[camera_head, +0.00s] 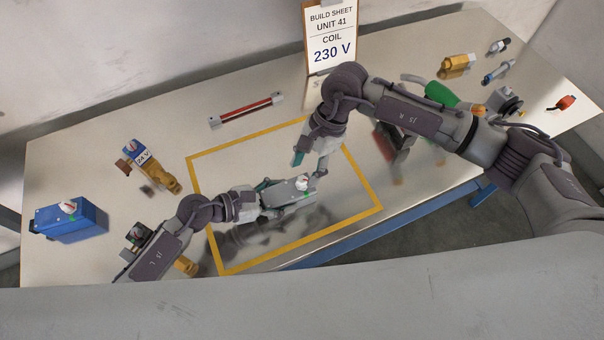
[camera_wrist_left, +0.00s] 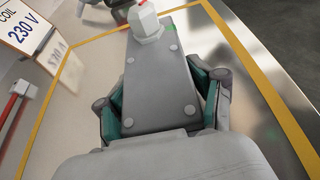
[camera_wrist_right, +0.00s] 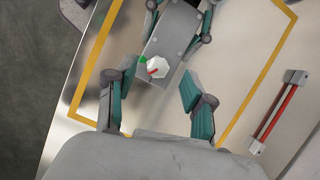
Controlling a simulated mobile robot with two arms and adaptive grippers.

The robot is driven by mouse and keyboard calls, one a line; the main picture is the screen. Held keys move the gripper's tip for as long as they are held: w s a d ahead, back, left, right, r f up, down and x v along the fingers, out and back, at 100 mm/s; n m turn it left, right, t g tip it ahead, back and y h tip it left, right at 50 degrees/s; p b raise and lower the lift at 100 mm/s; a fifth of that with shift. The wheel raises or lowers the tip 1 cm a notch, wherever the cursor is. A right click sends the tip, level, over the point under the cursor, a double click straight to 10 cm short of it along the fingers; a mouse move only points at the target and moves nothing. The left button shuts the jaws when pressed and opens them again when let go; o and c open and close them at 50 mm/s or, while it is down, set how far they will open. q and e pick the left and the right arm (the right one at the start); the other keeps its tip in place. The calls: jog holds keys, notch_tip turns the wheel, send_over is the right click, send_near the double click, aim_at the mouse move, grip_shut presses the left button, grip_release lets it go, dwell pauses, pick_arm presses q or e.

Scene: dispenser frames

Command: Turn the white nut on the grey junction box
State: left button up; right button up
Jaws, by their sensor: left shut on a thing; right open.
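The grey junction box (camera_head: 290,194) is inside the yellow outline on the table. My left gripper (camera_head: 268,200) is shut on its sides, also seen in the left wrist view (camera_wrist_left: 160,95). The white nut (camera_head: 302,183) stands at the box's far end from that grip. It is a hex shape in the left wrist view (camera_wrist_left: 147,24). In the right wrist view the nut (camera_wrist_right: 157,66) shows a red mark, with a green mark on the box beside it. My right gripper (camera_head: 309,164) is open and empty above the nut, fingers apart (camera_wrist_right: 150,92).
A red bar fixture (camera_head: 246,109) lies behind the outline. A blue box (camera_head: 70,221) and a brass 24 V part (camera_head: 150,165) are at the left. Brass, green and black fittings stand at the right. A build sheet (camera_head: 331,38) reads 230 V. The outlined area is otherwise clear.

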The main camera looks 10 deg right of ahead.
aim_at(301, 180)
jog(key=shift+x, duration=1.55)
jog(key=shift+c, duration=0.2)
grip_shut()
